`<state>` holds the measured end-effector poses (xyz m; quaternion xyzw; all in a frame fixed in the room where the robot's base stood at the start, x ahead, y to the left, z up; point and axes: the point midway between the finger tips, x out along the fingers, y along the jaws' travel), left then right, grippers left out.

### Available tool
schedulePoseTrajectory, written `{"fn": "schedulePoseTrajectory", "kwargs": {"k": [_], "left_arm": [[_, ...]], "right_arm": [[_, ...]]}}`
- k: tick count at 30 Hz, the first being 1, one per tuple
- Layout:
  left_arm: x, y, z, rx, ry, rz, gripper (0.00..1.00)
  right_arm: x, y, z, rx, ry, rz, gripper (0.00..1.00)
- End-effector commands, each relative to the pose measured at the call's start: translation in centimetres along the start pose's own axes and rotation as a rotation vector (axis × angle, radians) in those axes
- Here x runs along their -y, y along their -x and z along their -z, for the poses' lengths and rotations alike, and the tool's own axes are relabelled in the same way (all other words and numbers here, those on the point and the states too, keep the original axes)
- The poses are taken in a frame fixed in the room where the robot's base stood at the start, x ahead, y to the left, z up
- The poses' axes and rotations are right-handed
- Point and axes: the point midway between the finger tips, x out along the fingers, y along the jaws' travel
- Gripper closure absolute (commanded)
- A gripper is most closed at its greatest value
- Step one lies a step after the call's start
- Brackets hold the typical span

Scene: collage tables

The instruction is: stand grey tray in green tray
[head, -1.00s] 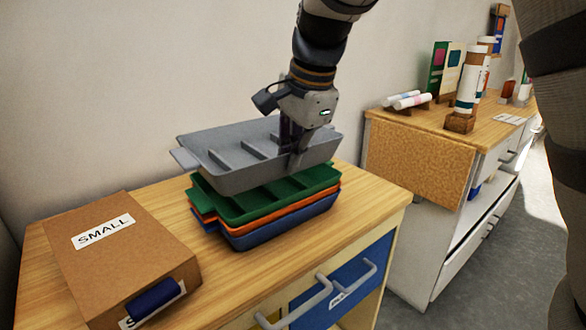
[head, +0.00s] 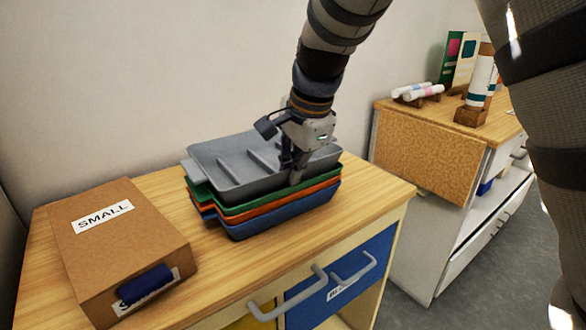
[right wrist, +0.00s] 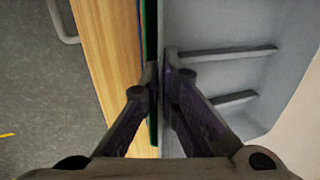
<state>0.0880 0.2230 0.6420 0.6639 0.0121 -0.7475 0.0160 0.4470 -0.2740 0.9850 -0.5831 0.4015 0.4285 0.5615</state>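The grey tray (head: 232,188) sits level at the top of the stack, nested in the green tray (head: 228,206), whose rim shows just below it. Orange (head: 232,217) and blue (head: 262,225) trays lie beneath. My right gripper (head: 297,172) points down at the grey tray's near right side, one finger on each side of its wall. In the right wrist view the fingertips (right wrist: 161,82) are close together, shut on the grey tray's wall (right wrist: 167,30). The green tray shows as a thin strip beside it. My left gripper is not in view.
The stack stands on a wooden cabinet top (head: 365,190). A brown box marked SMALL (head: 120,245) stands to its left. Drawer handles (head: 290,300) stick out in front. A second cabinet (head: 425,155) with rolls and blocks stands right. Bare wood lies right of the stack.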

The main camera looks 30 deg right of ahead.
Motion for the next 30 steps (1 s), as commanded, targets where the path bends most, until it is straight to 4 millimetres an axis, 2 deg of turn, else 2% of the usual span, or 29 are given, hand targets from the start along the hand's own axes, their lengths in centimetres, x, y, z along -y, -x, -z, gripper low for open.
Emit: {"fn": "schedulePoseTrajectory", "kwargs": {"k": [1,5,6,8,25,28,30], "left_arm": [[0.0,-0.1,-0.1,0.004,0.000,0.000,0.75],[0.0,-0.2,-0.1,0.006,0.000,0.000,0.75],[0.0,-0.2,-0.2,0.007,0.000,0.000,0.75],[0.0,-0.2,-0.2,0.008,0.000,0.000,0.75],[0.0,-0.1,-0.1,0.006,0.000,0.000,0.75],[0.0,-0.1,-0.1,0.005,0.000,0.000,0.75],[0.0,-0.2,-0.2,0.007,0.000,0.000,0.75]], "right_arm": [[-0.3,-0.7,0.0,0.002,-0.001,-0.011,1.00],[-0.4,-1.0,-0.1,0.002,-0.001,-0.015,1.00],[-0.5,-1.1,-0.1,0.003,-0.001,-0.018,0.88],[-0.6,-1.2,-0.1,0.003,-0.001,-0.020,0.75],[-0.3,-0.7,-0.1,0.002,-0.001,-0.013,0.75],[0.1,0.3,0.0,0.000,0.000,-0.009,0.75],[0.2,1.9,0.0,0.001,0.000,-0.006,0.75]]}}
